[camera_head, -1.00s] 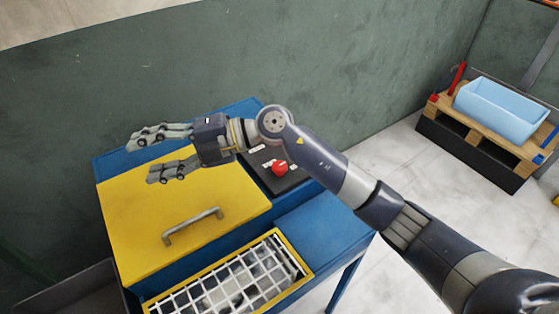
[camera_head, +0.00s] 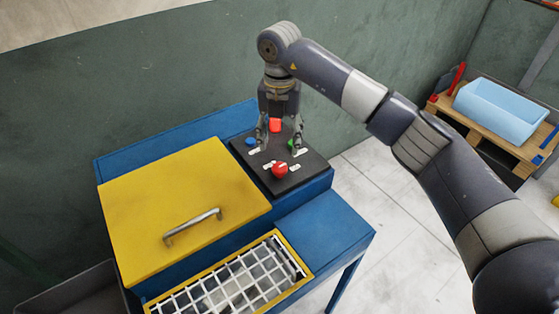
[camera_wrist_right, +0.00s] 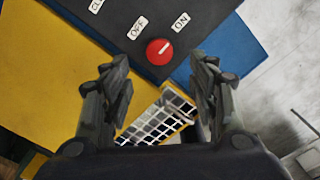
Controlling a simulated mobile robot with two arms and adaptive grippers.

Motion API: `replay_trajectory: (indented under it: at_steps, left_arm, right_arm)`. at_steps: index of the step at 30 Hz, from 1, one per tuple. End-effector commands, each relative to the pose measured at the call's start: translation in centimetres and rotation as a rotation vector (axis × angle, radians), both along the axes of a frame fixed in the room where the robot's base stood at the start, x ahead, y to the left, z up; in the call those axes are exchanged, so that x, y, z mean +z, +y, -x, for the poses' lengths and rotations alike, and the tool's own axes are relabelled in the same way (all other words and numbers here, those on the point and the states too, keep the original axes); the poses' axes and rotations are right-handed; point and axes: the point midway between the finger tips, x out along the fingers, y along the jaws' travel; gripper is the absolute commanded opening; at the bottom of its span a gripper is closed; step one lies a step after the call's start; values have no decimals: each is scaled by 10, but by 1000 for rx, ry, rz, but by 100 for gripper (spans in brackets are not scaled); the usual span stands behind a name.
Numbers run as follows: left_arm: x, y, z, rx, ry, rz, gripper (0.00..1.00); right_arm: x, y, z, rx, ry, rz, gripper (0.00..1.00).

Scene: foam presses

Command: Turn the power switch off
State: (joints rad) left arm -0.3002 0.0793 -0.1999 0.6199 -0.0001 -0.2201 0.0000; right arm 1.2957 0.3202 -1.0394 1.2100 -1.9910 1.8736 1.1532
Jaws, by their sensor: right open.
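The power switch is a round red knob (camera_head: 280,169) at the front of the black control panel (camera_head: 311,163). In the right wrist view the knob (camera_wrist_right: 159,52) lies beside "OFF" and "ON" labels, and its pale mark appears to point toward "ON". My right gripper (camera_head: 279,149) points down over the panel, just behind the knob in the head view. It is open and empty. In the right wrist view the knob shows between its fingers (camera_wrist_right: 160,65), and I see no contact. My left gripper is not in view.
The panel also holds a red button (camera_head: 275,125), a blue button (camera_head: 250,141) and a green button (camera_head: 291,144), close to my fingers. A yellow lid (camera_head: 170,195) with a metal handle (camera_head: 193,227) is at left. A white grid (camera_head: 235,285) is in front.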

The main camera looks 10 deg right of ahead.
Motion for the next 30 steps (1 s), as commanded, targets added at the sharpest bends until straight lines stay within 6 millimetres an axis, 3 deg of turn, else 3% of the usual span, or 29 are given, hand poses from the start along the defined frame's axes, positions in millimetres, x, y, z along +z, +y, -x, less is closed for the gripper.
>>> replay_trajectory:
  at_steps: [12,18,25,30]
  left_arm:
    - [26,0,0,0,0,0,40]
    - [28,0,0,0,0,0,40]
    - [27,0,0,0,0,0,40]
    - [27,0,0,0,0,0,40]
  right_arm:
    - [-71,1,1,1,3,-2,54]
    - [-83,1,1,3,1,-3,54]
    - [-84,1,1,3,0,-3,54]
    - [-84,1,1,3,0,-3,18]
